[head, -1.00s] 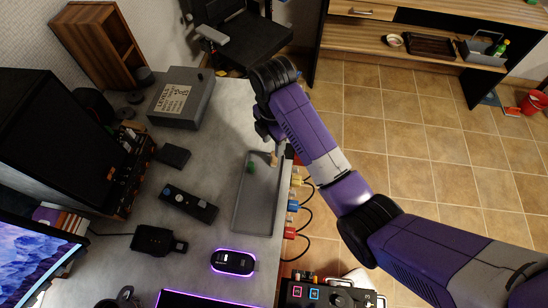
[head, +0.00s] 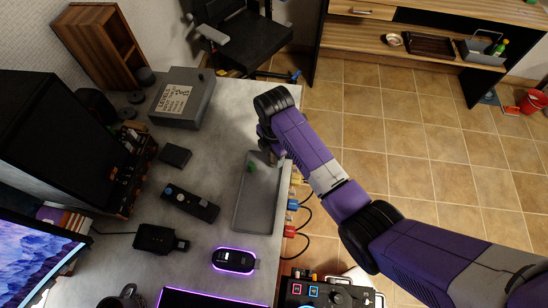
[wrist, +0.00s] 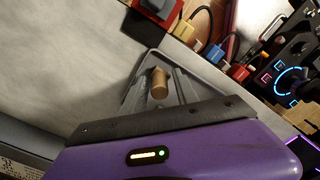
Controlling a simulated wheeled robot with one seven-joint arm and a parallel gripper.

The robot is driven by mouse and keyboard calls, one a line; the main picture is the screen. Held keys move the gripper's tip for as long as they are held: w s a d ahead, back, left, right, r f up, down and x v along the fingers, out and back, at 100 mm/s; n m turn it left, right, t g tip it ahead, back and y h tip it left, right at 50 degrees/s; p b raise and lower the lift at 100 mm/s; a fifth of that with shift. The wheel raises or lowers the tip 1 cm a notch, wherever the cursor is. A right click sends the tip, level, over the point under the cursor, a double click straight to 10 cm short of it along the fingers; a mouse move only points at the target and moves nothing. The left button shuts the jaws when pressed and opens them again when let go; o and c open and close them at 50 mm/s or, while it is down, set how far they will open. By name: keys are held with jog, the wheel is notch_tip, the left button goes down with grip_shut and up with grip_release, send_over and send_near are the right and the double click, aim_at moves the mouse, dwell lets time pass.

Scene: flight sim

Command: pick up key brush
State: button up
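A grey tray (head: 257,212) lies along the right edge of the desk in the head view. A small green piece (head: 252,168) shows at its far end. In the wrist view, a tan wooden cylinder (wrist: 158,83) stands out at the tray's corner (wrist: 133,94); it may be the key brush's handle, but its bristles are hidden. My gripper (head: 270,156) points down over the tray's far end, close to the green piece. Its body covers the lower wrist view.
Coloured plugs (head: 291,204) line the desk edge. Open tiled floor lies to the right.

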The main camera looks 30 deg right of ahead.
grip_shut()
jog(key=shift+r, duration=0.15)
